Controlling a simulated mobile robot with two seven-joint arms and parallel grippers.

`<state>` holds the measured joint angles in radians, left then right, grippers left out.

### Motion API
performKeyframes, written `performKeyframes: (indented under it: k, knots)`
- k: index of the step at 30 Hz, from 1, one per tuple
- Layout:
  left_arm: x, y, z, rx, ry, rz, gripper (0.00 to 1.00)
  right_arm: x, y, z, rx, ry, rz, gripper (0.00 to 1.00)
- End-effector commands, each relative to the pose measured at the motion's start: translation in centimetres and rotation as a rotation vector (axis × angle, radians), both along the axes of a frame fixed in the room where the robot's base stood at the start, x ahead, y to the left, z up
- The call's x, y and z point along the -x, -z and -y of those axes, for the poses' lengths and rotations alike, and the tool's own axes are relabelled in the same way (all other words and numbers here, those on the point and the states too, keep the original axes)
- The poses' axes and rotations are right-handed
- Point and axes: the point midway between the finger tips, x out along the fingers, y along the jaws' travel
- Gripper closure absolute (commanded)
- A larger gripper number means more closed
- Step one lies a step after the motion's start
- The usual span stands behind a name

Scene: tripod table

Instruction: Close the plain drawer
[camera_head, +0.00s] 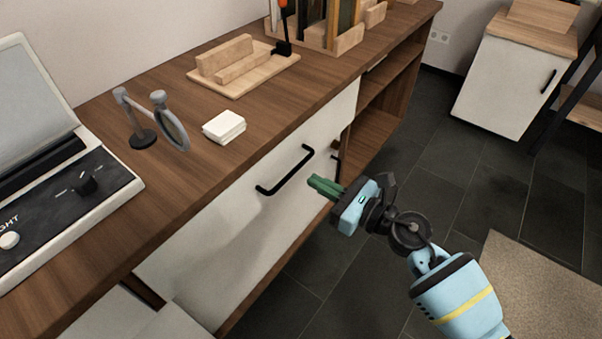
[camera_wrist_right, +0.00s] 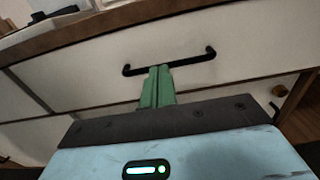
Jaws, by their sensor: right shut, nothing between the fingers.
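The plain drawer has a white front (camera_head: 240,222) under the wooden top, with a black bar handle (camera_head: 286,171). In the head view the front looks about flush with the edge of the top; I cannot tell whether a small gap is left. My right gripper (camera_head: 313,182) is shut and empty, its green fingers pointing at the front just right of the handle. In the right wrist view the drawer front (camera_wrist_right: 100,70) fills the middle, and the fingertips overlap the handle (camera_wrist_right: 190,60). I cannot tell whether they touch. My left gripper is not in view.
On the wooden top (camera_head: 185,205) stand a grey device (camera_head: 70,195), a round magnifier (camera_head: 172,128), a white block (camera_head: 224,127) and a wooden tray (camera_head: 240,82). Open shelves (camera_head: 375,128) lie right of the drawer.

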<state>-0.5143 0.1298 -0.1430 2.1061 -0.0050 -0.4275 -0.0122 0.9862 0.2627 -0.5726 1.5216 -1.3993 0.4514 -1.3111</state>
Motion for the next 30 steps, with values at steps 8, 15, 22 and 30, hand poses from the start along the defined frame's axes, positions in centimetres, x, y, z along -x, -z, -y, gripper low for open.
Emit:
performKeyframes:
  k: [8, 15, 22, 30]
  knots:
    - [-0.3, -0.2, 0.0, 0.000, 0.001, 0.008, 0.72, 2.6, 0.2, 3.8, 0.002, 0.000, -0.002, 1.00]
    - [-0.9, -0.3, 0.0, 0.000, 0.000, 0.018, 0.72, 3.2, 0.1, 4.7, 0.002, -0.001, -0.001, 1.00]
    - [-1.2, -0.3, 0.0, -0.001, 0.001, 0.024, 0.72, 3.2, 0.1, 4.7, 0.002, -0.001, -0.001, 1.00]
    - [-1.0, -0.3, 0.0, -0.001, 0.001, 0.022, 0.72, 5.0, 1.6, 5.0, -0.148, 0.048, -0.153, 1.00]
